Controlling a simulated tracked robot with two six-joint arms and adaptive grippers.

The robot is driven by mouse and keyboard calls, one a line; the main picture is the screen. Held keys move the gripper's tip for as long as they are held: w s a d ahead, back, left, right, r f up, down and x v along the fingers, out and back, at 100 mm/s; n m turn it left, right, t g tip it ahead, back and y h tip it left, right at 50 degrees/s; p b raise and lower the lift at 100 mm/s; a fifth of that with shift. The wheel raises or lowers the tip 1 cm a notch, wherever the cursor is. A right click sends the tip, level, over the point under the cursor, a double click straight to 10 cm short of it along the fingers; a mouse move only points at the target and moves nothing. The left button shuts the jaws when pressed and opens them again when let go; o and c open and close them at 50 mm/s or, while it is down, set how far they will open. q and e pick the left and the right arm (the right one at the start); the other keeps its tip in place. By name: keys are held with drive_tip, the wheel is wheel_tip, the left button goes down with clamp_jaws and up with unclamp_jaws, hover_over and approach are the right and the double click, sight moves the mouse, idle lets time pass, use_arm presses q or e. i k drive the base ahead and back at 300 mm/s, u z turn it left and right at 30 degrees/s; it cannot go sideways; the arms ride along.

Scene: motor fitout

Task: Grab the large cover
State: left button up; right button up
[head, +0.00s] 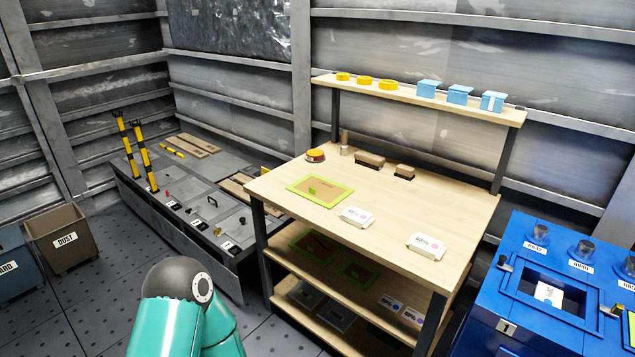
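No part is clearly marked as the large cover. I cannot tell which of these is the large cover. A teal arm link of mine with a dark joint shows at the bottom, well short of the bench. Neither of my grippers is in view.
A blue machine (480,320) is at right, a grey platform (190,190) at left.

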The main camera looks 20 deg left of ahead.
sight(324, 192)
drive_tip(key=u, duration=0.55)
drive_tip(key=i, duration=1.35)
drive_tip(key=u, duration=0.7)
drive_tip(key=k, duration=0.65)
drive_tip(key=u, duration=0.15)
drive_tip(key=i, duration=0.7)
